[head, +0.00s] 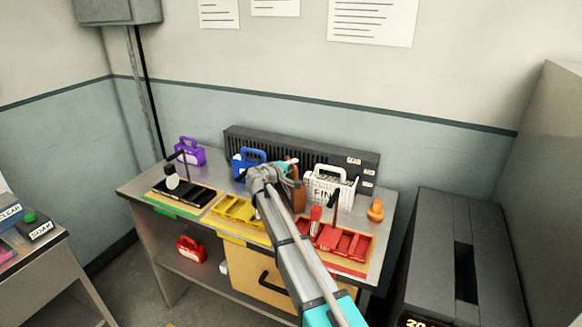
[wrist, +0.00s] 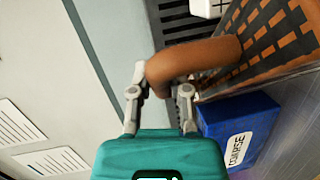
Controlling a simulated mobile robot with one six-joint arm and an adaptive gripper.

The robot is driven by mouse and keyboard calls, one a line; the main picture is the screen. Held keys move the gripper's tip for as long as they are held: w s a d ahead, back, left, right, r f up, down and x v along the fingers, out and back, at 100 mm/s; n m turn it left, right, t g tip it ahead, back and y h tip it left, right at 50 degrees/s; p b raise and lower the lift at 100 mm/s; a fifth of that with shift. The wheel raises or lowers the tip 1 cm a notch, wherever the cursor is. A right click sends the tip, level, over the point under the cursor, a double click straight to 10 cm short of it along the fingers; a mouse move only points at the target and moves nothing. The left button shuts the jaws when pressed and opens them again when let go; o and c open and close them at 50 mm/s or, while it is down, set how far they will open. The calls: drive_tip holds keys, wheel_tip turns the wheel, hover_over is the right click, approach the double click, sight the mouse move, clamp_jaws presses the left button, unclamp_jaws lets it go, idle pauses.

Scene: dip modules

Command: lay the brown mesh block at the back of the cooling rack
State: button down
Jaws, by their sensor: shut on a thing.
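My gripper (wrist: 160,88) is shut on the handle of the brown mesh block (wrist: 268,42), an orange-brown block with dark square openings. In the head view my gripper (head: 283,168) is over the back of the bench. The brown block (head: 299,196) hangs there, partly hidden by my arm, between a blue block (head: 243,163) and a white basket-like block (head: 331,187). I cannot tell whether it touches anything below. No rack is labelled as the cooling rack; a dark grey slotted unit (head: 240,139) runs along the bench's back edge.
The blue block marked COARSE (wrist: 238,125) is close beside the brown block. Black (head: 180,192), yellow (head: 236,209) and red (head: 345,242) trays line the bench front. A purple block (head: 188,152) stands back left, an orange object (head: 376,210) at right.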

drive_tip(key=shift+f, duration=0.15)
drive_tip(key=c, duration=0.6)
unclamp_jaws()
drive_tip(key=shift+r, duration=0.25)
drive_tip(key=p+v, duration=0.2)
drive_tip(key=v, duration=1)
